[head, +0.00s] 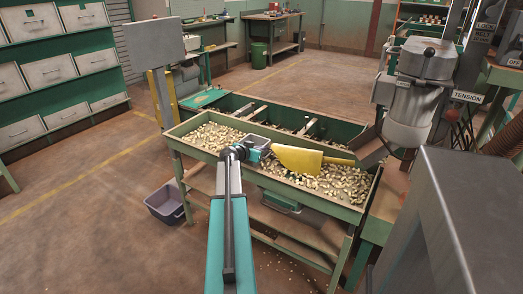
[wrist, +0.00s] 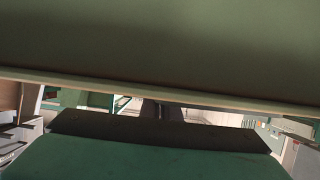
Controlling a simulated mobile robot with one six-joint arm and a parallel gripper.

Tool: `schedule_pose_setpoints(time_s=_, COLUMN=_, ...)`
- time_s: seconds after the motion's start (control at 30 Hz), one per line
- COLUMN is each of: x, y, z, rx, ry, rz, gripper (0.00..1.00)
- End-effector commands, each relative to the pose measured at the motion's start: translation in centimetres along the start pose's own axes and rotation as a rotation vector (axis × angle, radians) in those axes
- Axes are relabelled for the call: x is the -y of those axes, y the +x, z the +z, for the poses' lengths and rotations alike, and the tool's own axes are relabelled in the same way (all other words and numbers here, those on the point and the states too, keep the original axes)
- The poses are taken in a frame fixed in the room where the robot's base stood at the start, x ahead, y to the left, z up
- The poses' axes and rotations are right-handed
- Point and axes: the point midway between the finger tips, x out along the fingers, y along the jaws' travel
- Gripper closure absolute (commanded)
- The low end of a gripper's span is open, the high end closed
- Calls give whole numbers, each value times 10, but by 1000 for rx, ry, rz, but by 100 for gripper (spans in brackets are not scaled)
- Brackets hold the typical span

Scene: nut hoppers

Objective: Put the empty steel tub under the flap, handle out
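My gripper (head: 262,150) is at the end of my teal arm, over the long nut hopper (head: 335,208). Its fingers are too small to tell open from shut. A yellow scoop-like piece (head: 300,158) shows just right of the gripper; whether they touch is unclear. I cannot make out a steel tub with a handle. A small grey tub (head: 166,203) stands on the floor left of the hopper. The wrist view shows a close green surface (wrist: 150,155) and no clear fingers.
Loose nuts (head: 215,137) fill much of the hopper. A grey motor machine (head: 415,95) stands at the right, and a large grey cabinet (head: 465,215) at the near right. Drawer racks (head: 50,75) line the left. The floor (head: 85,200) at left is clear.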

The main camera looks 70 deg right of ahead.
Motion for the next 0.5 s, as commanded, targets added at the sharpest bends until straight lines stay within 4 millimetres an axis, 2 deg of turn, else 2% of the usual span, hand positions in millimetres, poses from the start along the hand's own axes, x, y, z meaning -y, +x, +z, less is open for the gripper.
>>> schedule_pose_setpoints(time_s=0.17, x=0, y=1, z=2, rx=-1, ry=1, rz=0, gripper=100)
schedule_pose_setpoints(time_s=0.2, x=0, y=1, z=2, rx=0, ry=1, rz=0, gripper=91)
schedule_pose_setpoints(time_s=0.27, x=0, y=1, z=2, rx=0, ry=0, rz=0, gripper=81)
schedule_pose_setpoints(time_s=0.3, x=0, y=1, z=2, rx=0, ry=0, rz=0, gripper=79)
schedule_pose_setpoints(time_s=0.5, x=0, y=0, z=2, rx=0, ry=0, rz=0, gripper=79)
